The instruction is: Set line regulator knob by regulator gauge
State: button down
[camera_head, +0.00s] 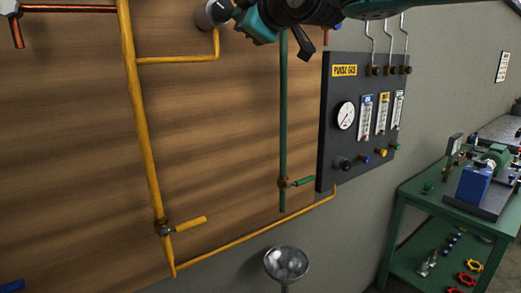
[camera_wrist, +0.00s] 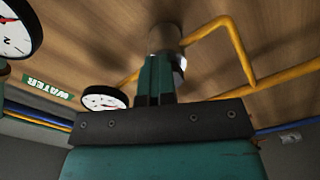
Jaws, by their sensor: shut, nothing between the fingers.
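A grey metal cylinder on the yellow pipe, which looks like the line regulator knob, shows in the wrist view (camera_wrist: 165,38) and at the top of the head view (camera_head: 204,16). My gripper (camera_wrist: 157,62) is shut and empty, its green fingers close together, the tips overlapping the cylinder's lower part in the picture. I cannot tell whether they touch it. In the head view my gripper (camera_head: 234,13) points left at the cylinder. A white round gauge with a red needle (camera_wrist: 103,98) shows left of my fingers; its reading is too small to tell. My fingers hide part of the cylinder.
A larger gauge (camera_wrist: 14,34) and a green WATER label (camera_wrist: 48,88) show at left. The yellow pipe (camera_head: 140,120) and green pipe (camera_head: 283,120) run along the wooden wall. A dark purge-gas panel (camera_head: 335,115) and green workbench (camera_head: 440,205) are at right.

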jog(key=shift+a+f+b, duration=0.35)
jog(key=shift+a+f, duration=0.15)
jog(key=shift+f, duration=0.2)
jog(key=shift+s+a+f+b, duration=0.15)
jog(key=shift+b, duration=0.15)
jog(key=shift+a, duration=0.15)
jog(key=shift+f+b, duration=0.2)
jog(key=shift+b, duration=0.1)
jog(key=b+v, duration=0.4)
jog(key=v, duration=0.1)
jog(key=shift+d+b, duration=0.4)
jog(key=shift+d, duration=0.1)
jog(key=shift+r, duration=0.1)
